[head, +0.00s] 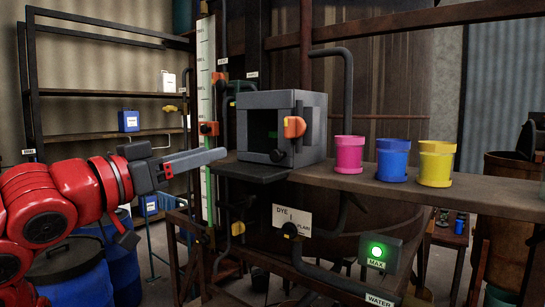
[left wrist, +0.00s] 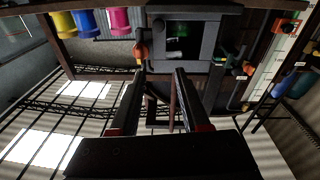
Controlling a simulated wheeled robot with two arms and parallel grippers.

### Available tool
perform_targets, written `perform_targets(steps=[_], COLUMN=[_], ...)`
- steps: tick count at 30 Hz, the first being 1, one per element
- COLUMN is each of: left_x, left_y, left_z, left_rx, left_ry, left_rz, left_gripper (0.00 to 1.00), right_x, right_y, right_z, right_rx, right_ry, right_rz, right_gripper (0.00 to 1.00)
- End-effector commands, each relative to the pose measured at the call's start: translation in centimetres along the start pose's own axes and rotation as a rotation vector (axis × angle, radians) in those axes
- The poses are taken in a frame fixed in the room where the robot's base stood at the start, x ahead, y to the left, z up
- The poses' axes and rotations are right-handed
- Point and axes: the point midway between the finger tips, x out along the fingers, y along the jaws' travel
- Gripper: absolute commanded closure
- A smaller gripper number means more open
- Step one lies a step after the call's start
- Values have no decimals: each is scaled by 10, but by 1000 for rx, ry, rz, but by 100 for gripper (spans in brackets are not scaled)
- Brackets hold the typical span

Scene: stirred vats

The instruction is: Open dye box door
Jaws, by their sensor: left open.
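The dye box (head: 258,101) is a grey box on the dark shelf, with a dark front window and something green behind it. An orange handle (head: 294,127) sits at its right front edge, and a dark knob shows low on the front. The door looks shut. My left gripper (head: 221,155) is open and empty, in front of the box to its left, apart from it. In the left wrist view the dye box (left wrist: 207,40) appears beyond the fingertips (left wrist: 163,72), with the orange handle (left wrist: 138,52) at its left. My right gripper is not in view.
Pink (head: 349,155), blue (head: 392,160) and yellow (head: 436,163) pots stand on the shelf right of the box. Below are pipes, a DYE label (head: 292,219) and a green-lit MAX panel (head: 377,252). A tall gauge (head: 206,80) stands left of the box.

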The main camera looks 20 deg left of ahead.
Motion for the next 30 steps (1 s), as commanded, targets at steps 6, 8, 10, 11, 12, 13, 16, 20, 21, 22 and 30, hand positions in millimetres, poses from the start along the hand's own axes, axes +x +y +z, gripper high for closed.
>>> perform_targets(steps=[6, 8, 10, 11, 12, 13, 16, 20, 21, 22, 30], left_x=[-5, 0, 8, 12, 19, 24, 41, 64, 72, 77, 129], left_y=[11, 11, 11, 11, 12, 12, 10, 9, 9, 9, 6], left_z=[19, 20, 20, 20, 21, 21, 22, 24, 25, 26, 31], left_rx=[79, 79, 78, 79, 78, 77, 74, 74, 74, 75, 74], left_ry=[-122, -125, -123, -123, -124, -124, -121, -121, -121, -122, -120], left_rz=[-48, -48, -47, -46, -44, -43, -44, -43, -42, -42, -43], left_gripper=[54, 54, 54, 54, 54, 54, 54, 54, 54, 54, 54], right_x=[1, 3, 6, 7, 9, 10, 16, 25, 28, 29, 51], right_y=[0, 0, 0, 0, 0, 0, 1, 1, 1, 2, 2], right_z=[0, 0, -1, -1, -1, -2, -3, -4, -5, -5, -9], right_rx=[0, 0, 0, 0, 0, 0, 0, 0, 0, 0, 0], right_ry=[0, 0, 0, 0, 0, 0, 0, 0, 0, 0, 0], right_rz=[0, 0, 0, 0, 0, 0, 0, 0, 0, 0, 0], right_gripper=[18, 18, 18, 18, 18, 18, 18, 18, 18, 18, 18])
